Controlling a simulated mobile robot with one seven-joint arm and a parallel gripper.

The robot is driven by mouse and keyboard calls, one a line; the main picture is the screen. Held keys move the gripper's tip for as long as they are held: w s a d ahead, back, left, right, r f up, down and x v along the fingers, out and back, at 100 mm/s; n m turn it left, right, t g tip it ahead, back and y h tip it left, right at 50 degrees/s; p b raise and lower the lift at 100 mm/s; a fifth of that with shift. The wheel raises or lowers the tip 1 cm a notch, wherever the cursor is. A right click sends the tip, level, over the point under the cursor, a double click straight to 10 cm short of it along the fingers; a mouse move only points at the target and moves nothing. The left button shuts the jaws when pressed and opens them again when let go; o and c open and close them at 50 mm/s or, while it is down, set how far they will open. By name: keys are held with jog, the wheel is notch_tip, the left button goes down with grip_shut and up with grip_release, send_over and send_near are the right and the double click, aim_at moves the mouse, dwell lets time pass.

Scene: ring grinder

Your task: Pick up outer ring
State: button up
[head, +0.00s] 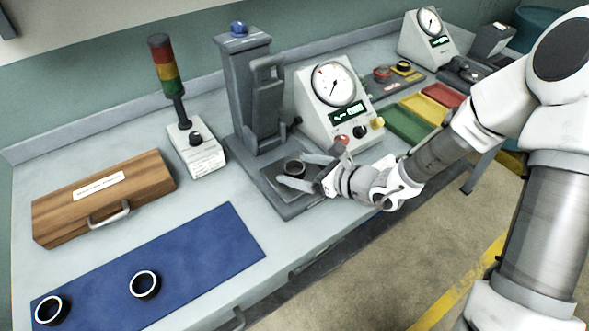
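A dark ring (294,168) sits on the base plate of the grey press-like fixture (249,100), below its column. My gripper (291,168) reaches in from the right, low over that plate. Its two light fingers are spread apart, one on the far side of the ring and one on the near side. Contact between fingers and ring cannot be made out. Two more dark rings with bright inner faces, one at the middle (145,285) and one at the left (51,310), lie on the blue mat (215,247). Which ring is the outer ring is not clear.
A wooden case (103,200) and a signal tower (172,80) stand left of the fixture. A dial gauge unit (331,100) stands close to its right. Green (408,124), yellow (425,107) and red (444,95) trays lie further right. The bench's front edge runs below my gripper.

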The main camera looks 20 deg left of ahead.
grip_shut()
dwell(0.3)
